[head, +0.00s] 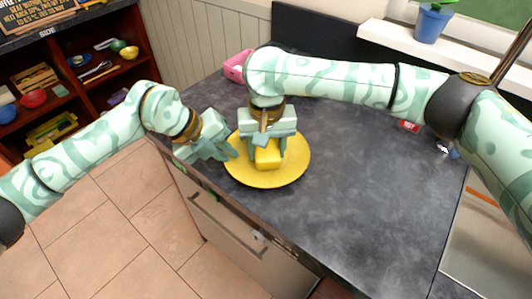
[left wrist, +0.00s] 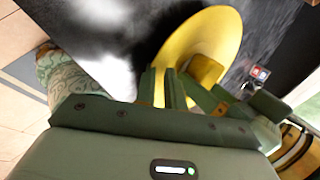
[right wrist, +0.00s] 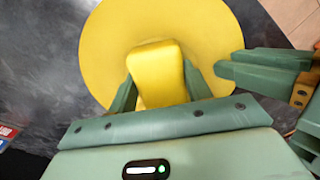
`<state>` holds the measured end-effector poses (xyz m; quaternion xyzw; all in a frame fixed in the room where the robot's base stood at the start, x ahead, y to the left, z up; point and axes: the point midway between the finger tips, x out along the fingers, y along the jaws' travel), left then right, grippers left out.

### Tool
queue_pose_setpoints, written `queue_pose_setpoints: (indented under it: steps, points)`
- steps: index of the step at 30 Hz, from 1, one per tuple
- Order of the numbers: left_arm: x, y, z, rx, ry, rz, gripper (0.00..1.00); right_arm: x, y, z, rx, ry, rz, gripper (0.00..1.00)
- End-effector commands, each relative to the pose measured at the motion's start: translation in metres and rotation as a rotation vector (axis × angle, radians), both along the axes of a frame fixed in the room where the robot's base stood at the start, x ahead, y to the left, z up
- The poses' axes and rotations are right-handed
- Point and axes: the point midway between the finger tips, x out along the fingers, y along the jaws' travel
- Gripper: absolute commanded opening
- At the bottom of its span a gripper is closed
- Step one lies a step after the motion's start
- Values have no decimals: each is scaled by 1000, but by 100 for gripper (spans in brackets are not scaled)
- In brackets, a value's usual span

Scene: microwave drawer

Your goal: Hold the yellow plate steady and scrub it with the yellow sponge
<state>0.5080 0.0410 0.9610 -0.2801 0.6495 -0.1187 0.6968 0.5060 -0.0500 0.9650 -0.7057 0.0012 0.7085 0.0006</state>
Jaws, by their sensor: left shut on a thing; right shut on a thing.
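The yellow plate (head: 294,170) lies on the dark counter near its front left edge. My left gripper (head: 230,155) is shut on the plate's left rim. In the left wrist view its fingers (left wrist: 163,88) meet at the rim of the plate (left wrist: 215,35). My right gripper (head: 267,146) is above the plate, shut on the yellow sponge (head: 268,157). In the right wrist view the sponge (right wrist: 157,75) sits between the fingers and over the plate (right wrist: 110,40). Whether the sponge touches the plate is hard to tell.
A pink container (head: 236,66) stands at the back left of the counter (head: 350,200). A potted plant (head: 431,24) is on the window ledge. A small red-labelled item (head: 409,126) lies to the right. The counter right of the plate is clear.

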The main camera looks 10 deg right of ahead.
Motion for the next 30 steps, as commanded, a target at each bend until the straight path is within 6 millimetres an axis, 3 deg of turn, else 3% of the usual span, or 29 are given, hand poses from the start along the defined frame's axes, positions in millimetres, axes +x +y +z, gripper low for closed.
queue_pose_setpoints:
  steps: [12, 19, 30]
  points:
    - [0, 1, -3, 5, 3, 0, 0, 1, 0, 48, 1, -2, 0, 31]
    - [0, 1, -3, 5, 2, 1, 0, 0, -2, 58, 0, 0, 0, 31]
    - [0, 1, -3, 5, 2, 2, 0, 0, -51, 58, 0, -1, -2, 31]
